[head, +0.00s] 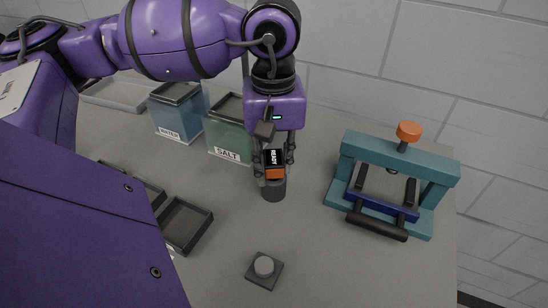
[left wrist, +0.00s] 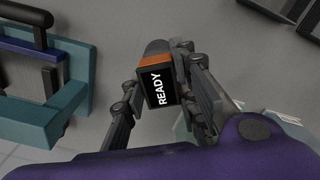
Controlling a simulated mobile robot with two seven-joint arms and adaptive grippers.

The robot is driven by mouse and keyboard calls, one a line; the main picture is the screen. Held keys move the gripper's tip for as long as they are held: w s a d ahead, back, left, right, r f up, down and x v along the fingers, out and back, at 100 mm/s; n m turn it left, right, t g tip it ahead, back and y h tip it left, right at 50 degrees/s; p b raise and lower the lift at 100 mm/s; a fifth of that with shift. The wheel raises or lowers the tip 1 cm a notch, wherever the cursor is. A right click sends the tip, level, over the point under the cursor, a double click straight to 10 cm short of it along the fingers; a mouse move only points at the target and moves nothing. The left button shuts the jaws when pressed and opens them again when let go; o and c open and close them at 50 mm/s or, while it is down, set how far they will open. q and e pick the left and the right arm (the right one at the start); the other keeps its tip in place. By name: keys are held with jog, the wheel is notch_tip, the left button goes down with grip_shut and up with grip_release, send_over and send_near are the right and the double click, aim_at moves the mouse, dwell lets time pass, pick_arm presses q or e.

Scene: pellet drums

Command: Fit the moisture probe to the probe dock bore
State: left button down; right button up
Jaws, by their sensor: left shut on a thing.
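The moisture probe (head: 274,164) has a black face reading READY and an orange band. My left gripper (head: 272,160) is shut on it and points down; the probe also shows between the fingers (left wrist: 160,88) in the left wrist view. A dark grey cylindrical part (head: 274,190) is below the orange band; whether it is the probe's end or a separate piece, I cannot tell. A dark square block (head: 264,281) with a round grey top stands at the front; I cannot tell whether it is the probe dock. No open bore is clearly visible. My right gripper is not in view.
A teal frame (head: 352,150) with an orange knob (head: 409,131) and dark bar stands at right. The SALT bin (head: 230,141) and WATER bin (head: 176,118) are at the back. A dark tray (head: 186,224) lies at left. The table between the tray and frame is mostly clear.

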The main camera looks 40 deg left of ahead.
pick_arm(q)
jog(key=shift+f, duration=0.1)
jog(key=c, duration=1.3)
grip_release()
notch_tip(320, 180, up, 12)
